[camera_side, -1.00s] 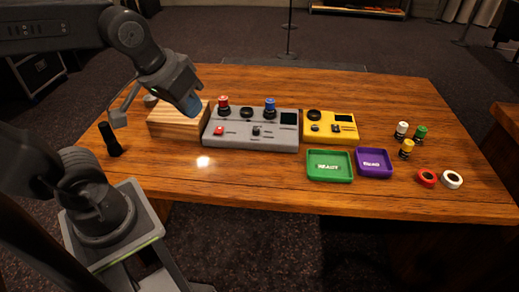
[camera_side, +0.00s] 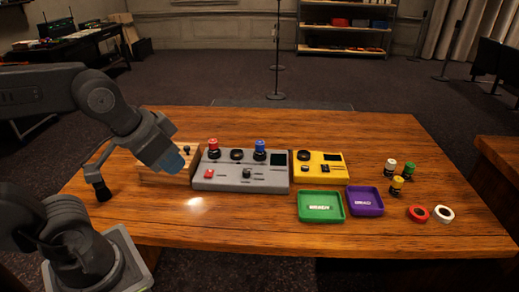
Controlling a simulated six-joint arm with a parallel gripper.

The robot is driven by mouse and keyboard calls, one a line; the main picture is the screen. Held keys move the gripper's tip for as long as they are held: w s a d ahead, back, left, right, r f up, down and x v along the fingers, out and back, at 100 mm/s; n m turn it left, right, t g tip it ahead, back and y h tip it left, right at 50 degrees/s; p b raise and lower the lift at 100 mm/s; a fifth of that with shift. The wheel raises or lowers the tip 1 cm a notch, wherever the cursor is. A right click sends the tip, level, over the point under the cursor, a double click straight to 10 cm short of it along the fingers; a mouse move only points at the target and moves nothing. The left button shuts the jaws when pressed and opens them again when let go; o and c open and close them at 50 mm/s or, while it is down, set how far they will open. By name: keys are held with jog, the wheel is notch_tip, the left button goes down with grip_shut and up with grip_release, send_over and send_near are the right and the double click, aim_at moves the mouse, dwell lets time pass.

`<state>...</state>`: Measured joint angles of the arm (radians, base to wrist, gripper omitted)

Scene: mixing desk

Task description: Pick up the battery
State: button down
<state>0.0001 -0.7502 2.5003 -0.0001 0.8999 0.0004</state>
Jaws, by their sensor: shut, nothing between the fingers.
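I cannot tell for certain which thing is the battery. Small cylinders with dark bands stand at the right of the table: a white one (camera_side: 390,167), a green one (camera_side: 409,169) and a yellow one (camera_side: 397,186). A dark upright piece (camera_side: 102,191) shows at the table's left, beneath a thin bracket on my arm; I cannot tell whether they touch. My gripper (camera_side: 171,162) is shut and empty at the left, in front of the wooden block (camera_side: 160,178), well away from the small cylinders. Its fingertips are hard to make out.
A grey mixer (camera_side: 240,174) with red and blue knobs stands mid-table, beside a yellow device (camera_side: 320,164). Green (camera_side: 320,219) and purple (camera_side: 378,209) trays lie in front. Red (camera_side: 417,213) and white (camera_side: 443,214) rings lie at right. The front-left tabletop is clear.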

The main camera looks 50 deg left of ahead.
jog(key=c, duration=0.7)
grip_release()
jog(key=shift+o, duration=0.2)
jog(key=m+g+y, duration=0.4)
jog(key=m, duration=1.8)
send_over(260, 142)
jog(key=s+d, duration=0.1)
jog(key=d, duration=0.3)
notch_tip(260, 142, down, 9)
jog(key=shift+m, duration=0.3)
jog(key=x, duration=0.7)
jog(key=shift+s+f, duration=0.1)
jog(key=shift+f, duration=0.35)
jog(key=shift+x, duration=3.1)
